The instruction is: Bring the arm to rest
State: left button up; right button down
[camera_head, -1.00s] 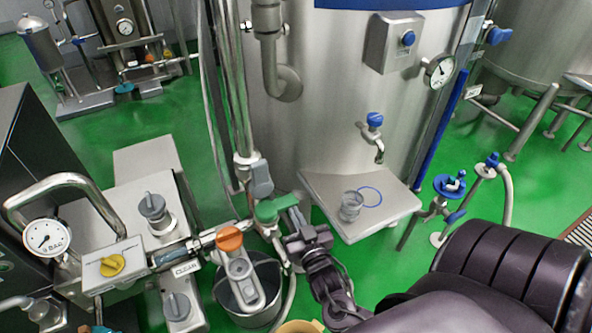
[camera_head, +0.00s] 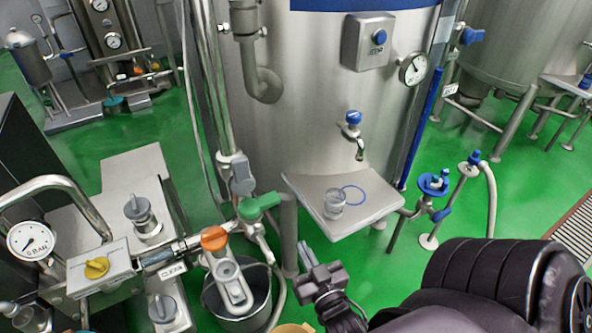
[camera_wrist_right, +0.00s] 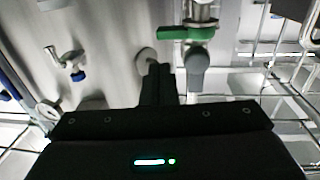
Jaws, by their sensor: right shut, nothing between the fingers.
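My right gripper (camera_head: 309,259) is shut and empty in the head view. It is in the air in front of the tank, below and left of the small steel shelf (camera_head: 300,188), and right of the green-handled valve (camera_head: 259,206). In the right wrist view the gripper's dark fingers (camera_wrist_right: 158,75) are together, with the green handle (camera_wrist_right: 186,33) to their upper right. My right arm comes in from the bottom right of the head view. My left gripper is not in view.
A clear cup (camera_head: 334,205) stands on the shelf beside a blue ring (camera_head: 354,195), under the blue-topped tap (camera_head: 352,130). An orange-handled valve (camera_head: 214,239) sits above a bucket (camera_head: 262,300). Blue-handled floor valves (camera_head: 434,185) stand right of the shelf. Green floor is clear between.

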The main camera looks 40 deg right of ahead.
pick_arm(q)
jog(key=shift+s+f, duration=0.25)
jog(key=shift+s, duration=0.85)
pick_arm(e)
jog(key=shift+s+a+f, duration=0.1)
jog(key=shift+s, duration=0.3)
jog(key=s+a+f+n+g+y, duration=0.1)
jog(key=s+f+n+g+y, duration=0.2)
jog(key=f, duration=1.1)
jog(key=s+a+f+n+g, duration=0.15)
jog(key=f+g, duration=0.25)
jog(key=f, duration=1)
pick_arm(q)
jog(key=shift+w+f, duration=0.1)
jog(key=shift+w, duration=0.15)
pick_arm(e)
jog(key=s+a+f+g+y, duration=0.1)
jog(key=s+f+g, duration=0.3)
jog(key=s+f, duration=0.5)
jog(key=s+a+f+n+g+y, duration=0.1)
jog(key=s+a+f+g, duration=0.1)
jog(key=s+f+g, duration=0.3)
jog(key=s+f, duration=0.4)
jog(key=s, duration=0.2)
jog(key=shift+a+f, duration=0.15)
jog(key=shift+a, duration=0.15)
